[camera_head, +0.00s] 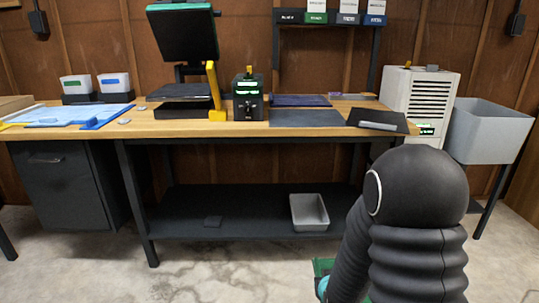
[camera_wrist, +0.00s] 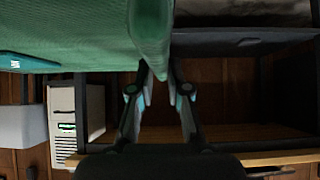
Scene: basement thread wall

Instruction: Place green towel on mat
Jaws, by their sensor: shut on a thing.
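A green towel (camera_wrist: 75,32) fills the upper left of the wrist view, and a fold of it hangs between the fingertips. My gripper (camera_wrist: 158,78) is shut on that fold. In the head view only a small green piece of the towel (camera_head: 323,266) shows low in front of the bench, beside my arm, which hides the rest. A flat grey mat (camera_head: 305,119) lies on the bench top, right of centre, with nothing on it. A darker flat sheet (camera_head: 366,116) lies to its right with a silver bar on it. Which one the task means I cannot tell.
The wooden bench (camera_head: 180,129) holds a monitor (camera_head: 185,32), a small black device (camera_head: 248,97) and blue cloths (camera_head: 66,115) at left. A grey bin (camera_head: 309,212) sits on the lower shelf. A white appliance (camera_head: 418,95) and grey tub (camera_head: 488,130) stand at right.

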